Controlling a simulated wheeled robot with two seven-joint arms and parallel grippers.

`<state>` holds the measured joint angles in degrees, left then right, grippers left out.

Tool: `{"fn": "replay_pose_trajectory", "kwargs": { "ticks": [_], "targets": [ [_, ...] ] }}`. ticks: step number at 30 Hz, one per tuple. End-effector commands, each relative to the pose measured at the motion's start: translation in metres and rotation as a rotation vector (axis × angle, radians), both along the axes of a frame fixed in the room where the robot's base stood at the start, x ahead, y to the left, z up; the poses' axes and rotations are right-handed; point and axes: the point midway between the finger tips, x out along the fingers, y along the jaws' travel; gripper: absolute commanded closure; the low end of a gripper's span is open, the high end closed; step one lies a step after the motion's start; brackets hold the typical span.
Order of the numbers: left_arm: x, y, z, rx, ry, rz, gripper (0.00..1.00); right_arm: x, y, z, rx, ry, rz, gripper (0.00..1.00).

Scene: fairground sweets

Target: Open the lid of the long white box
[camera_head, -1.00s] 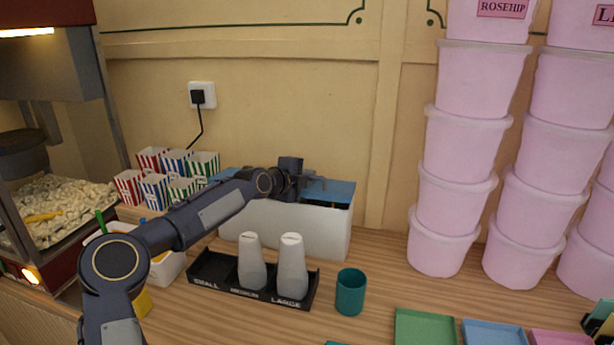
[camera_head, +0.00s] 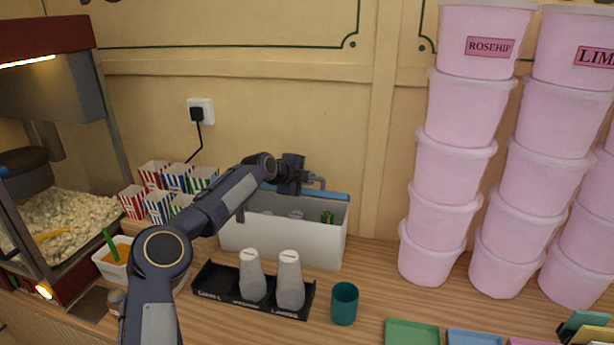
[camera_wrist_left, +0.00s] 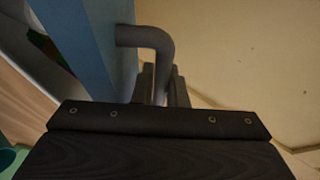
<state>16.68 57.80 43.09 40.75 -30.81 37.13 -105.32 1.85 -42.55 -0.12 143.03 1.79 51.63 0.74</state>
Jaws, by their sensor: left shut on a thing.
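The long white box (camera_head: 282,242) stands on the counter against the back wall. Its blue lid (camera_head: 335,196) is raised and tilted up toward the wall, seen nearly edge-on, so the inside of the box shows, with some green items and pale shapes in it. My left gripper (camera_head: 312,184) is above the box, shut on the lid's grey handle. In the left wrist view the bent handle (camera_wrist_left: 152,40) runs from the blue lid (camera_wrist_left: 95,35) into the gripper (camera_wrist_left: 161,85). My right gripper is not in view.
In front of the box stands a black tray (camera_head: 222,286) with two white shakers (camera_head: 290,280). A teal cup (camera_head: 344,303) is to its right. Striped popcorn boxes (camera_head: 160,205) stand left, and stacked pink tubs (camera_head: 445,165) right. Bare counter lies between box and tubs.

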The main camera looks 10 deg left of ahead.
Motion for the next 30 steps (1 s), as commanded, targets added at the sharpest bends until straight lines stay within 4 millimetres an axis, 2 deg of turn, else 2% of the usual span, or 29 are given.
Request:
{"fn": "replay_pose_trajectory", "kwargs": {
  "ticks": [7, 8, 9, 10, 20, 30],
  "targets": [
    [0.0, 0.001, 0.002, -0.001, -0.004, 0.002, 1.0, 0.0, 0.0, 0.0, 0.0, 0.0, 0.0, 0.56],
    [0.0, 0.001, 0.002, -0.001, -0.004, 0.002, 0.85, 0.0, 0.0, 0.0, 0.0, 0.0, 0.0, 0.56],
    [0.0, 0.001, 0.002, -0.001, -0.004, 0.002, 0.8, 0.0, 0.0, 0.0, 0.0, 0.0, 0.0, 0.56],
    [0.0, 0.001, 0.002, -0.001, -0.004, 0.002, 0.79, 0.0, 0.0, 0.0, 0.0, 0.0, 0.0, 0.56],
    [-0.004, 0.004, 0.003, 0.001, -0.005, 0.002, 0.79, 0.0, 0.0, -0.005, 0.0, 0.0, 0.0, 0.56],
    [-0.047, 0.024, 0.029, 0.002, -0.005, 0.002, 0.79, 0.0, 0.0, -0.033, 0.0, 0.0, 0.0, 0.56]
  ]
}}
